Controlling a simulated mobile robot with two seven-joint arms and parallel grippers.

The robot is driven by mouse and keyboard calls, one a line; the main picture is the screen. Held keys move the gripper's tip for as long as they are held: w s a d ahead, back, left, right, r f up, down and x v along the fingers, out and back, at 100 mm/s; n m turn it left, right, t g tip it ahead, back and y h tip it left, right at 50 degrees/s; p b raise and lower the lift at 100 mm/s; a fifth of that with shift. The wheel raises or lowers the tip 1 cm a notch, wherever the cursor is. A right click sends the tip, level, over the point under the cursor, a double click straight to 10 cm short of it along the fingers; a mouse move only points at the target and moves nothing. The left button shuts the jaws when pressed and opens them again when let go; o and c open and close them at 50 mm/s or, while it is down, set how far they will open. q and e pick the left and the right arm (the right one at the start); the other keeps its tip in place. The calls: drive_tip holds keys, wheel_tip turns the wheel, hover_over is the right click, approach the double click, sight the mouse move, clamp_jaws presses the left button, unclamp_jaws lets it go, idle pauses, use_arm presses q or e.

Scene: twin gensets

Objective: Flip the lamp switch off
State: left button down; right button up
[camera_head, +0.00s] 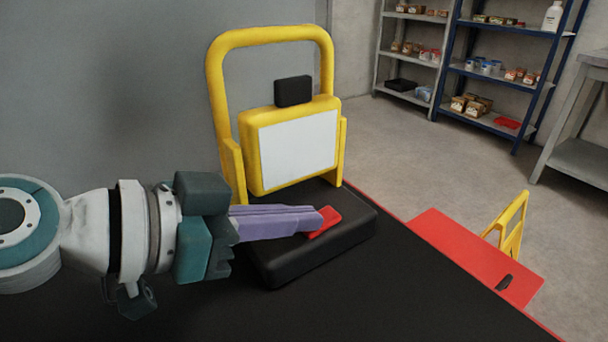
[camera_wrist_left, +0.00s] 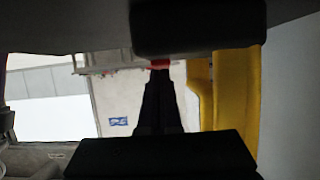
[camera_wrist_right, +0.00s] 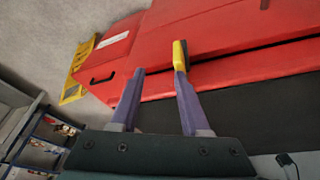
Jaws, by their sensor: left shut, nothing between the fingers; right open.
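The lamp is a yellow-framed work light with a white panel (camera_head: 298,150) on a black base (camera_head: 340,245). A red switch (camera_head: 326,221) sits on the base below the panel. My left gripper (camera_head: 318,218) is shut and empty, its purple fingertips at the switch's left side; I cannot tell whether they touch it. In the left wrist view the dark fingers (camera_wrist_left: 158,105) point at a red patch, likely the switch (camera_wrist_left: 159,64), beside the yellow frame (camera_wrist_left: 238,90). My right gripper (camera_wrist_right: 160,65) is open and empty, in front of red surfaces.
The lamp stands on a black top (camera_head: 410,300) with a red edge. A red panel (camera_head: 470,255) and a yellow frame (camera_head: 510,225) lie to the right. Shelves (camera_head: 500,70) stand at the back. A grey wall (camera_head: 110,90) is behind the lamp.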

use_arm(q)
drive_tip(key=shift+s+f, duration=0.1)
drive_tip(key=shift+f, duration=0.2)
drive_tip(key=shift+r, duration=0.1)
drive_tip(key=shift+r+p, duration=0.35)
drive_tip(key=shift+p, duration=0.05)
drive_tip(key=shift+r, duration=0.45)
drive_tip(key=shift+p, duration=0.3)
